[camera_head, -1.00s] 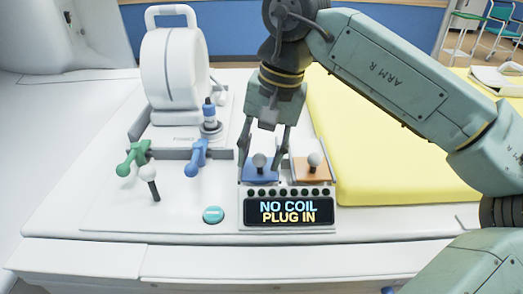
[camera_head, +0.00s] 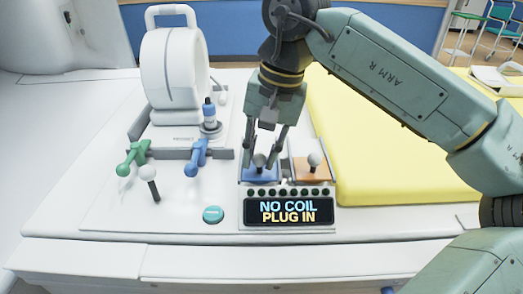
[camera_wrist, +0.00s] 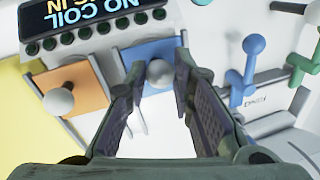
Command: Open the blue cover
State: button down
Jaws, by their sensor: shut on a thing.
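The blue cover (camera_head: 247,173) is a small flat plate with a pale round knob (camera_head: 259,160), on the console behind the display. It also shows in the wrist view as a blue plate (camera_wrist: 143,51) with its grey knob (camera_wrist: 160,73). My gripper (camera_head: 259,163) points down over the blue cover, with one finger on each side of the knob. Its fingers are shut on the knob. In the wrist view the fingertips (camera_wrist: 158,68) lie around the knob. The cover looks flat and closed.
An orange cover (camera_head: 325,174) with a similar knob lies just right. The display (camera_head: 288,211) reads "NO COIL PLUG IN". Blue (camera_head: 197,155) and green (camera_head: 133,156) levers and a white ring-shaped coil (camera_head: 175,68) stand left. A yellow pad (camera_head: 395,150) lies at the right.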

jog(key=w+p, duration=0.1)
jog(key=w, duration=0.5)
jog(key=shift+w, duration=0.4)
jog(key=c, duration=1.4)
grip_release()
notch_tip(320, 180, up, 12)
jog(key=d, duration=0.2)
jog(key=shift+s+d, duration=0.15)
jog(key=shift+s, duration=0.15)
jog(key=shift+f, duration=0.15)
